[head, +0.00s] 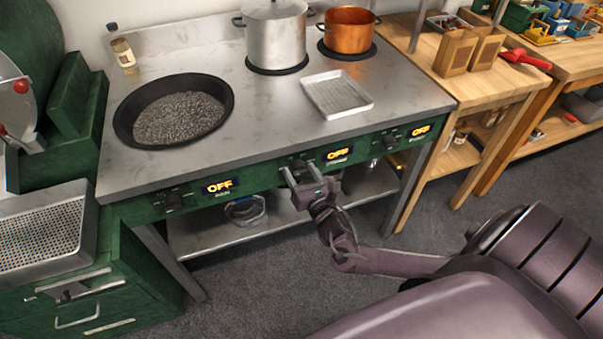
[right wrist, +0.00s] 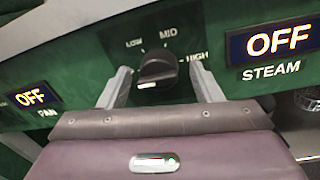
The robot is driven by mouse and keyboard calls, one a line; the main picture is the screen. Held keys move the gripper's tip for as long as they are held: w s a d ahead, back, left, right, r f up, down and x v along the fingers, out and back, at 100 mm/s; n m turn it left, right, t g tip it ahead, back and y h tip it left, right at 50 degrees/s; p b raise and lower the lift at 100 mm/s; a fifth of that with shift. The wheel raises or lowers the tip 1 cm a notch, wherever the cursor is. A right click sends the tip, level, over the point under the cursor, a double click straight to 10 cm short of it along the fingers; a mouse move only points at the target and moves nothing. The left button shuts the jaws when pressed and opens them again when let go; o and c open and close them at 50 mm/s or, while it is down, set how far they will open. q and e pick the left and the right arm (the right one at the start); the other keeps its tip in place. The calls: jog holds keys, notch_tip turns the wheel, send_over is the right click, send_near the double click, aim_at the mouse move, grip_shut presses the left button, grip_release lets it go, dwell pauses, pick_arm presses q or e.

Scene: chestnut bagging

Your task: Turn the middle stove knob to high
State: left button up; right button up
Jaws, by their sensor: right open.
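The middle stove knob (right wrist: 158,68) is black and round, on the green front panel, with LOW, MID and HIGH marked around it. A white mark shows at its lower edge, away from HIGH. The display (right wrist: 280,41) to its right reads OFF above the word STEAM; it also reads OFF in the head view (head: 338,154). My right gripper (head: 296,172) is at the panel in front of this knob, partly hiding it. Its two fingers are open, one on each side of the knob, with visible gaps. My left gripper is not in view.
The left knob (head: 173,199) and right knob (head: 390,141) sit beside OFF displays. On the steel top (head: 270,120) stand a dark pan (head: 122,125), a steel pot (head: 273,38), a copper pot (head: 348,32) and a tray (head: 337,94). A shelf (head: 215,242) lies below.

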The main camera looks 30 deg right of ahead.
jog(key=c, duration=0.9)
jog(key=shift+c, duration=0.2)
